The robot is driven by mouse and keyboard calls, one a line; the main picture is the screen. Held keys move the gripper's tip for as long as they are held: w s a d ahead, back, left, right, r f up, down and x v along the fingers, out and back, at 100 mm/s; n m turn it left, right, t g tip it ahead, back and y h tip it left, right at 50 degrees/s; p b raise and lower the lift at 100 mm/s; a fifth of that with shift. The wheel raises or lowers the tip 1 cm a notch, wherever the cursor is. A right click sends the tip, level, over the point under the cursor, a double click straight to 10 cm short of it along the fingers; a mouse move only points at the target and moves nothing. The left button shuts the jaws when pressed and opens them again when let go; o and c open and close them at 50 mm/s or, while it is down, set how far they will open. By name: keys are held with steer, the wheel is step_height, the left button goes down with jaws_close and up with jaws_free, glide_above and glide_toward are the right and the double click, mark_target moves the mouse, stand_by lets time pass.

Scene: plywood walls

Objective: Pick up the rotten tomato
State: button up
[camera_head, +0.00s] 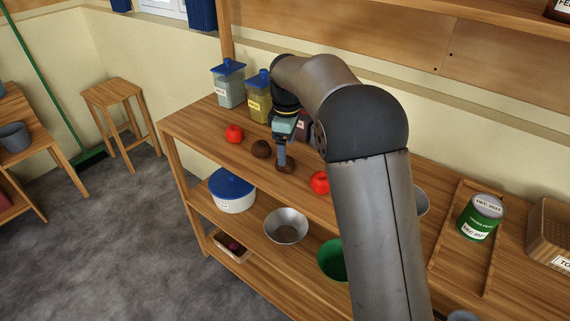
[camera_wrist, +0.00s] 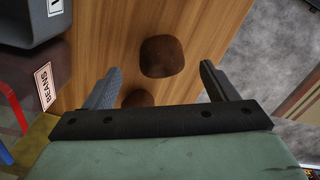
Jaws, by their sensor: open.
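Two dark brown, rotten-looking tomatoes lie on the wooden shelf top in the head view. One brown tomato (camera_head: 261,149) is left of my gripper (camera_head: 283,159); the other brown tomato (camera_head: 286,168) is right at my fingers, partly covered by them. In the wrist view, my gripper (camera_wrist: 161,67) is open with nothing held. A brown tomato (camera_wrist: 162,56) appears between and beyond the fingertips, and a second brown one (camera_wrist: 138,98) is partly hidden by the gripper's base. I cannot tell whether the fingers touch either.
Red tomatoes (camera_head: 234,133) (camera_head: 320,182) lie at either end of the row. Blue-lidded jars (camera_head: 229,88) (camera_head: 259,104) stand behind on the left. A beans container (camera_wrist: 35,75) is close to the left finger. A green can (camera_head: 481,218) stands in a wooden tray (camera_head: 447,235) to the right.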

mark_target(289, 167)
steer(key=shift+s+a+f+p, duration=0.1)
steer(key=shift+f+p, duration=0.05)
steer(key=shift+f, duration=1.2)
steer(key=shift+a+f+p, duration=0.1)
steer(key=shift+f+p, duration=0.05)
steer(key=shift+f, duration=1.15)
steer(key=c, duration=0.8)
